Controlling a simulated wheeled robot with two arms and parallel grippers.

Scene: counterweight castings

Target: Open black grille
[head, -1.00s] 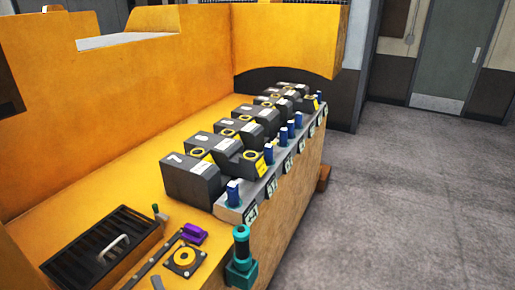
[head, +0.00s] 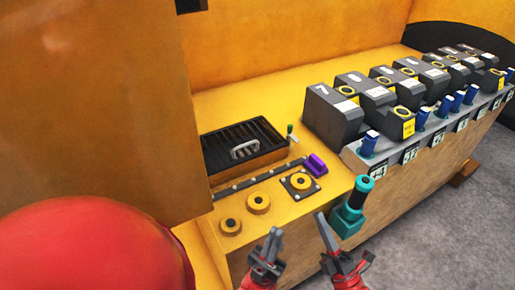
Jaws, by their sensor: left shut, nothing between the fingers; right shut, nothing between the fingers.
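The black grille (head: 215,153) lies flat over a recess in the yellow deck, left of centre in the head view. It has dark slats and a light grey handle (head: 246,149) on its near right part. The grille looks closed. My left gripper (head: 276,236) is at the bottom centre, shut and empty, in front of the deck's edge. My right gripper (head: 322,218) is just right of it, shut and empty, close to the teal fixture. Both are nearer to me than the grille and apart from it.
Several dark numbered castings (head: 333,115) stand in a row at right, behind blue pegs (head: 369,143). A teal fixture (head: 349,212) stands at the front edge. Yellow rings (head: 259,203), a purple block (head: 316,164) and a dark rail (head: 250,180) lie before the grille. A yellow wall (head: 100,100) blocks the left.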

